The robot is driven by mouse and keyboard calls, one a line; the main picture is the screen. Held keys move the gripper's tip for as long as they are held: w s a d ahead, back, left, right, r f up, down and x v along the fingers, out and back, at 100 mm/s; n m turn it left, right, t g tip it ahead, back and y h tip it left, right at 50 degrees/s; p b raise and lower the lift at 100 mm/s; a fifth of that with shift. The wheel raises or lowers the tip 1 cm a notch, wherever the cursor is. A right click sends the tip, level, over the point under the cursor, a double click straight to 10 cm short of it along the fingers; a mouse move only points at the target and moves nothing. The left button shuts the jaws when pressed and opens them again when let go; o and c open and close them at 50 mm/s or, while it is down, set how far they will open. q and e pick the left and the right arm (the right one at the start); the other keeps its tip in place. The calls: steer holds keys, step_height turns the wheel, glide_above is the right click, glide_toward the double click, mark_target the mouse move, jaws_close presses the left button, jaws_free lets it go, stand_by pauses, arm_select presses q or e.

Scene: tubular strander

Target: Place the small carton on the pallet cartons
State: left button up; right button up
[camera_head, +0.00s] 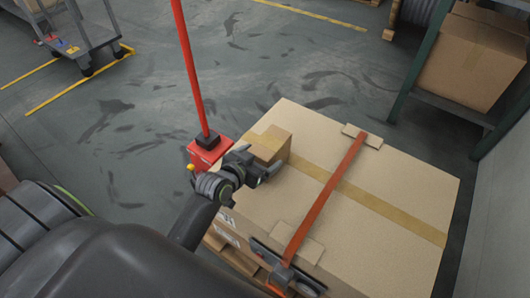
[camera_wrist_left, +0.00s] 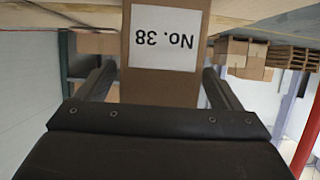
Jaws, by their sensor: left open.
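In the left wrist view the small carton (camera_wrist_left: 163,85) shows upside down, with a white "No. 38" label facing the camera. My left gripper (camera_head: 268,171) is just in front of the small carton, at its near side. Its jaws (camera_wrist_left: 160,82) are open, one finger to each side of the carton in the picture, with gaps visible. The carton's far side is hidden. My right gripper is not in view.
An orange strap (camera_head: 325,195) crosses the pallet cartons over corner pads. A red post (camera_head: 188,70) stands just left of them. A green rack with a large carton (camera_head: 473,60) is at the upper right, a grey cart (camera_head: 88,30) at the upper left. The floor between is clear.

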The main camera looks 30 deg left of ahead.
arm_select(q)
steer(key=p+v, duration=0.1)
steer(key=v, duration=0.8)
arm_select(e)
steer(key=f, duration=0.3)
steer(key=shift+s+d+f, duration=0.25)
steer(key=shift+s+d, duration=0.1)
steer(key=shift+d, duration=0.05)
